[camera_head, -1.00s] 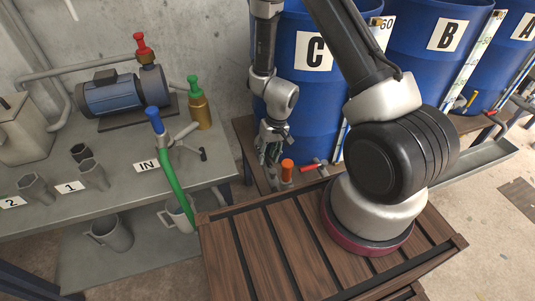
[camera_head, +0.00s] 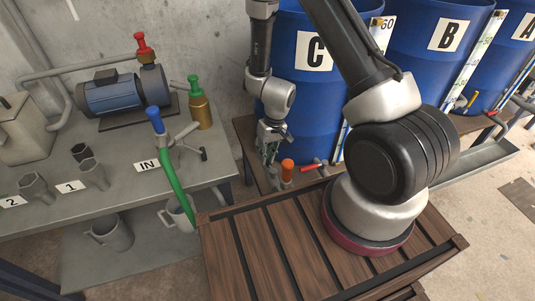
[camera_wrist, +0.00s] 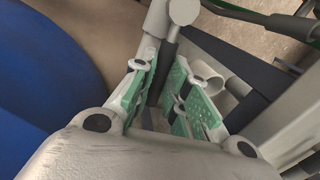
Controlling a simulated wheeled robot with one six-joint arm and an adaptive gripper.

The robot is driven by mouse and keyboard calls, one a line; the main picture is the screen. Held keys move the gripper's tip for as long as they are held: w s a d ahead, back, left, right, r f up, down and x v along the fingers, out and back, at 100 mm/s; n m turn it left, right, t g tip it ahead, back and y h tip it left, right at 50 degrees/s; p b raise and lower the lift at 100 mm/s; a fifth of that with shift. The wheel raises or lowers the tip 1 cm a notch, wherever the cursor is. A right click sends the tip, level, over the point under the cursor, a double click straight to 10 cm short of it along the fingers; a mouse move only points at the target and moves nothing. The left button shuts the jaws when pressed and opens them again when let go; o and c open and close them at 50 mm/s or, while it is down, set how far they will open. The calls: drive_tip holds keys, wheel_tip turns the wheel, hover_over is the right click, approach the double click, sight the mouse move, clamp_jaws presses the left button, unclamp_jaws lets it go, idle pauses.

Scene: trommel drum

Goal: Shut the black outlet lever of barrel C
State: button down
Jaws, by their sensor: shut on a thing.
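Barrel C (camera_head: 318,95) is the blue drum with the letter C, at the top middle of the head view. My gripper (camera_head: 268,158) points down at its lower left, by the wooden stand. In the wrist view the black outlet lever (camera_wrist: 167,62) runs down from a grey fitting (camera_wrist: 183,12) to between the green pads of my gripper (camera_wrist: 158,100). The pads stand on both sides of it, shut on it. The lever's lower end is partly hidden by the pads. In the head view my gripper hides the lever.
An orange-topped fitting (camera_head: 287,169) and a red lever (camera_head: 309,166) sit just right of my gripper. The steel bench (camera_head: 110,190) with a pump (camera_head: 112,93) and a green hose (camera_head: 176,188) stands at the left. Barrel B (camera_head: 430,60) is at the right.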

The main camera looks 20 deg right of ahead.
drive_tip(key=s+a+n+g+h, duration=0.2)
drive_tip(key=s+a+n, duration=0.4)
drive_tip(key=n, duration=1)
drive_tip(key=shift+s+a+n, duration=0.1)
drive_tip(key=shift+s+n, duration=0.1)
drive_tip(key=shift+n, duration=0.1)
idle(0.4)
drive_tip(key=c, duration=1.4)
unclamp_jaws()
drive_tip(key=r, duration=0.4)
drive_tip(key=w+r, duration=0.1)
drive_tip(key=r, duration=0.3)
drive_tip(key=w+r, duration=0.1)
drive_tip(key=r, duration=0.2)
drive_tip(key=shift+w+r, duration=0.2)
drive_tip(key=shift+r, duration=0.2)
